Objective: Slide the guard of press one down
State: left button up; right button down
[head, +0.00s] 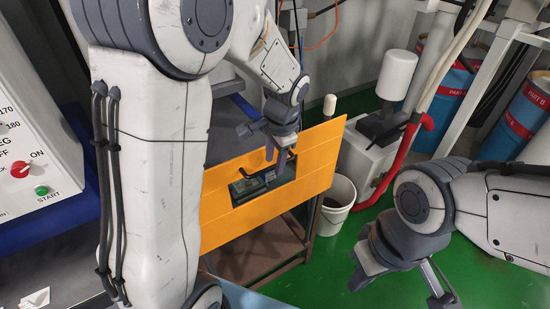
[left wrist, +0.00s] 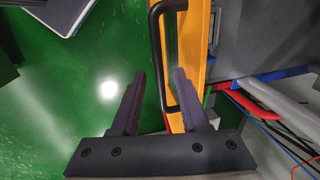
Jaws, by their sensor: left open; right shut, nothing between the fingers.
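The guard of press one is an orange panel (head: 310,165) with a dark window, standing upright in the middle of the head view. Its edge (left wrist: 197,45) shows in the left wrist view, with a black bar handle (left wrist: 154,45) standing out from it. My left gripper (head: 262,142) is at the front of the guard, just above the window. In the left wrist view its open fingers (left wrist: 158,85) lie either side of the handle's lower end; contact cannot be told. My right gripper (head: 362,280) is shut and empty, low at right, apart from the guard.
A control panel with a red knob (head: 20,169) and green button stands at left. A white bucket (head: 337,215) and a white pump unit (head: 362,160) with a red hose (head: 408,150) stand right of the guard. Blue drums (head: 525,115) stand behind.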

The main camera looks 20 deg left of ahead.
pick_arm(q)
jog(key=shift+c, duration=0.3)
grip_shut()
dwell(1.1)
